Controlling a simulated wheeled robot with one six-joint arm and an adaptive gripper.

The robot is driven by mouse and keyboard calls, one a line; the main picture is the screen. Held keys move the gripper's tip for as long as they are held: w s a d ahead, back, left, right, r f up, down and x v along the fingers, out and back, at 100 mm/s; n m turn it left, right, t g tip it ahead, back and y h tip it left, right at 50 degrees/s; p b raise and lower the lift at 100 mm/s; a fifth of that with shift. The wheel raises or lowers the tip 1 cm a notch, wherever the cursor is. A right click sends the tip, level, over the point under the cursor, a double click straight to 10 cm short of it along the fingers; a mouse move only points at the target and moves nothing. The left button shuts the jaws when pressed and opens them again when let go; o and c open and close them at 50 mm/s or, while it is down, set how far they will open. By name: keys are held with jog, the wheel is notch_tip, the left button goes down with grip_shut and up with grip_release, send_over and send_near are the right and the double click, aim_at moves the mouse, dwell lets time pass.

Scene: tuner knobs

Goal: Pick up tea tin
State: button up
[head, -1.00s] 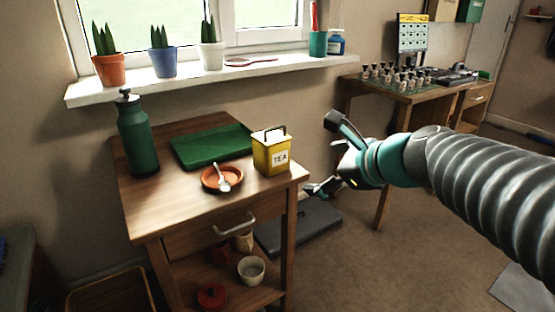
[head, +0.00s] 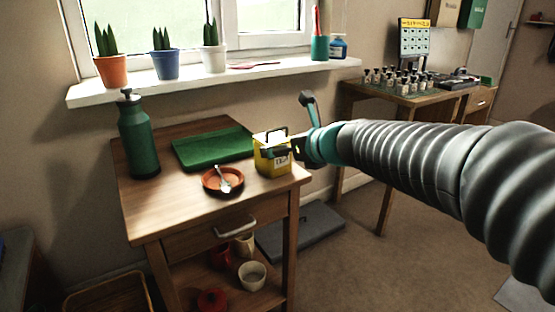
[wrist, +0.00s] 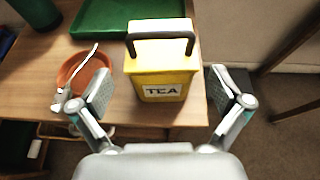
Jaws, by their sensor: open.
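The yellow tea tin (head: 268,160) stands upright at the right end of the wooden cart's top. It has a white TEA label and a dark handle on its lid. It also shows in the middle of the wrist view (wrist: 160,77). My gripper (wrist: 161,92) is open, with one finger on the left of the tin and one on the right. A gap shows between the left finger and the tin, and a smaller one on the right. In the head view my gripper (head: 284,152) is at the tin's right side and hides part of its front and label.
A terracotta saucer (head: 210,186) with a spoon (head: 225,181) lies left of the tin. A green tray (head: 212,149) lies behind, and a green bottle (head: 137,140) stands at the left. The cart top (head: 185,215) is bare in front.

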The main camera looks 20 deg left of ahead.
jog(key=shift+x, duration=2.55)
jog(key=shift+w+r, duration=0.1)
jog(key=shift+r, duration=0.05)
jog(key=c, duration=1.3)
